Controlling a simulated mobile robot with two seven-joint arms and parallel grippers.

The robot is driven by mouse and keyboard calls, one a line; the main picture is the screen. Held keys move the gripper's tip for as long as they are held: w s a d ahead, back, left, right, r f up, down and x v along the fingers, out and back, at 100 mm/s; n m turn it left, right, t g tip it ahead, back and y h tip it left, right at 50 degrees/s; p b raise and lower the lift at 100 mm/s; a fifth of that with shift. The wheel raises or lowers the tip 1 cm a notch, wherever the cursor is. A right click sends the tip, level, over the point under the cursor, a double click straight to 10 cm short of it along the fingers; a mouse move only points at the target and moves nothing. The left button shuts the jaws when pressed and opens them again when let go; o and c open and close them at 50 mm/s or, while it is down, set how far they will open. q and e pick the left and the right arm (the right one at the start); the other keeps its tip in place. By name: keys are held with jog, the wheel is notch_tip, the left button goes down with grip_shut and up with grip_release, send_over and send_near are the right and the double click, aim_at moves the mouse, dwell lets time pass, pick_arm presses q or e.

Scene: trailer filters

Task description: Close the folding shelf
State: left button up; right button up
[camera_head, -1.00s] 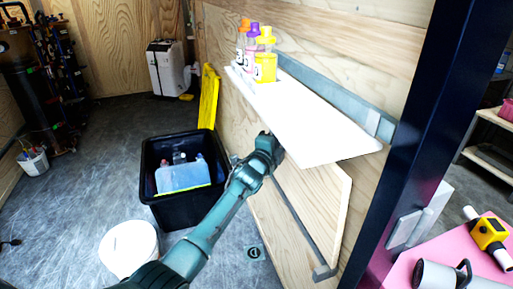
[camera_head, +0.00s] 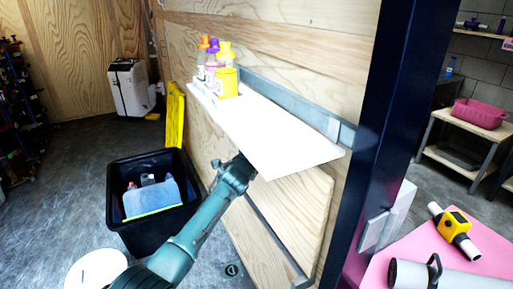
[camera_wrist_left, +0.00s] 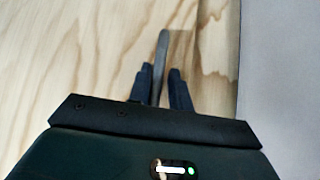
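The folding shelf is a white board (camera_head: 265,130) standing out level from the wooden wall, along a grey metal rail (camera_head: 290,98). Several small bottles (camera_head: 222,75) with orange, purple and yellow caps stand at its far end. My left arm reaches in under the shelf, and the left gripper's fingertips are hidden there in the head view. In the left wrist view, the left gripper (camera_wrist_left: 160,90) has its fingers apart, with a thin grey bar (camera_wrist_left: 161,50) between them, against pale wood. Some gap shows beside the bar. My right gripper is not in view.
A black bin (camera_head: 115,195) with containers stands on the floor left of my arm. A white bucket (camera_head: 95,268) is nearer. A dark post (camera_head: 372,130) rises at the shelf's near end. A pink table (camera_head: 420,262) with tools is at the right. A wooden panel (camera_head: 300,205) is below the shelf.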

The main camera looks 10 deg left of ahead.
pick_arm(q)
jog(key=shift+o, duration=1)
jog(key=shift+s, duration=0.1)
jog(key=shift+s+a, duration=0.15)
jog(key=shift+s, duration=0.4)
jog(key=p+v, duration=0.1)
jog(key=v, duration=1.1)
jog(key=shift+f, duration=0.1)
